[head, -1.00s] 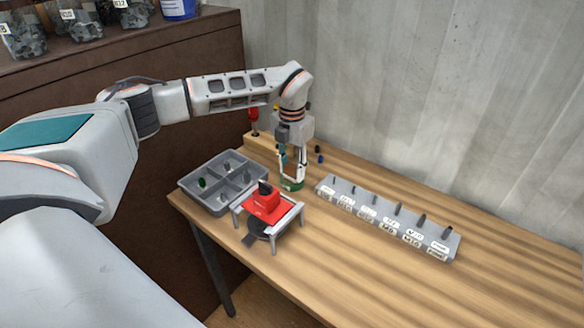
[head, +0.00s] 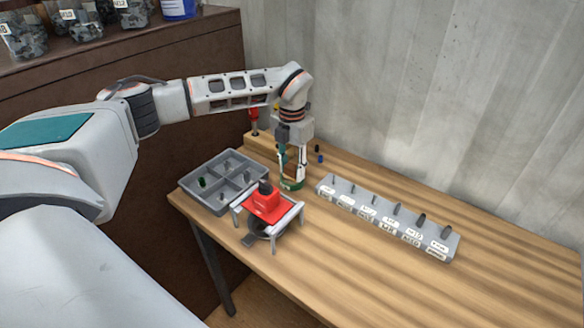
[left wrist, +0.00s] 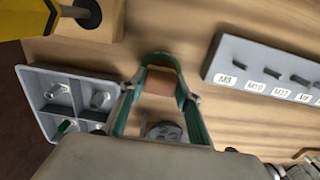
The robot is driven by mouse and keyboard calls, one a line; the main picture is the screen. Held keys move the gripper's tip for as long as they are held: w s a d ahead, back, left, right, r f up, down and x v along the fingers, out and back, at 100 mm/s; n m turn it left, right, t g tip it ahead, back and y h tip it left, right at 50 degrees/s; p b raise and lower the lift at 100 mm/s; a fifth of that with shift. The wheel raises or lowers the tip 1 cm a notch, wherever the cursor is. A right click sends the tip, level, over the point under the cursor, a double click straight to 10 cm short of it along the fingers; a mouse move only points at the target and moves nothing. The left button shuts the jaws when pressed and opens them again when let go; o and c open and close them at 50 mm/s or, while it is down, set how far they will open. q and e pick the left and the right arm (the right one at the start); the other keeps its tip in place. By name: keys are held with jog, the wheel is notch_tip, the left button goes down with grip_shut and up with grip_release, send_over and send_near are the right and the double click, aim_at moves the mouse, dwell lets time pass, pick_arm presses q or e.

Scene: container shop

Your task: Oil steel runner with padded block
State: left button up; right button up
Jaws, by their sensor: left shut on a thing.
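My left gripper (head: 291,184) is low over the table, between the divided grey tray and the labelled rack. In the left wrist view its fingers (left wrist: 160,62) are shut on a small brown piece (left wrist: 160,82) with green edges, which looks like the padded block. The fingers hide part of it. Whether its underside touches anything is not clear. I cannot clearly pick out the steel runner. My right gripper is in neither view.
The grey tray (head: 181,183) holds small parts. A red piece (head: 266,208) sits on a grey-legged stand close to the gripper. The grey labelled rack (head: 392,230) lies to the right. A red-handled tool (head: 253,117) stands behind. The front right of the table is clear.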

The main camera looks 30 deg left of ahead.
aim_at(292, 166)
pick_arm(q)
jog(key=shift+s+f, duration=0.1)
dwell(0.4)
jog(key=shift+r, duration=3.55)
